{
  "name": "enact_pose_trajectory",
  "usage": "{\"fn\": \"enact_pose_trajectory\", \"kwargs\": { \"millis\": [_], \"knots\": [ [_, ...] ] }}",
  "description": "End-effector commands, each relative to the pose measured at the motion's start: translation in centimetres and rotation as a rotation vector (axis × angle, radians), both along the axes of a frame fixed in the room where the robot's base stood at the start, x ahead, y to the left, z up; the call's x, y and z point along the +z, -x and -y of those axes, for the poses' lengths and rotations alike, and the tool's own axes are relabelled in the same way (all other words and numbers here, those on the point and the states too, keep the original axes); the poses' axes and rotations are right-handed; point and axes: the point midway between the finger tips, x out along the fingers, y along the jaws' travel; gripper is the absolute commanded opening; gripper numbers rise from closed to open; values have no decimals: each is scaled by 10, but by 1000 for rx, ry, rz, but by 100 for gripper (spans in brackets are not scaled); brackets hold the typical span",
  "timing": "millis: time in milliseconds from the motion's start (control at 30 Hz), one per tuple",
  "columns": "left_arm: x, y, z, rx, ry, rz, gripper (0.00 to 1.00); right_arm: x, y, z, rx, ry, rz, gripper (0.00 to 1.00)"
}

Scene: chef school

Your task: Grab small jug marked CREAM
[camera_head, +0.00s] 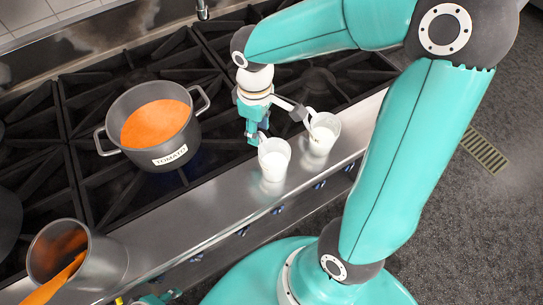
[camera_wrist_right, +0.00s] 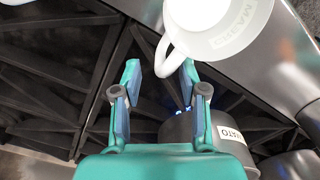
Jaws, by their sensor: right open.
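Two small white jugs stand on the steel front ledge of the stove. The nearer jug (camera_head: 275,160) is just below my right gripper (camera_head: 256,128) in the head view. A small teal part at the bottom edge, seemingly my left gripper (camera_head: 155,298), is mostly cut off.
A grey pot (camera_head: 172,157) labelled TOMATO, with orange contents, stands on the black burner grates to the left; it also shows in the right wrist view (camera_wrist_right: 190,128). A metal container (camera_head: 105,262) with an orange utensil is at lower left. The steel ledge (camera_head: 205,208) between is clear.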

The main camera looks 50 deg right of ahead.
Motion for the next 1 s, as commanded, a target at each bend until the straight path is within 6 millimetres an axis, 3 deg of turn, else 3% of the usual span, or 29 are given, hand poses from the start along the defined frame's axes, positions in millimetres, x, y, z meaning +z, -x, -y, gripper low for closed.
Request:
{"fn": "enact_pose_trajectory", "kwargs": {
  "millis": [200, 433, 467, 700, 1000],
  "knots": [
    [1, 0, 0, 0, 0, 0, 40, -24, 0, 0, 1, 1, -2, 42],
    [1, 0, 0, 0, 0, 0, 40, -26, -1, 0, 1, 0, 0, 42],
    [1, 0, 0, 0, 0, 0, 40, -26, -1, 0, 1, 1, 0, 41],
    [1, 0, 0, 0, 0, 0, 40, -25, -1, 0, 1, 0, 0, 1],
    [1, 0, 0, 0, 0, 0, 40, -25, -1, 0, 1, 1, 1, 0]
  ]
}}
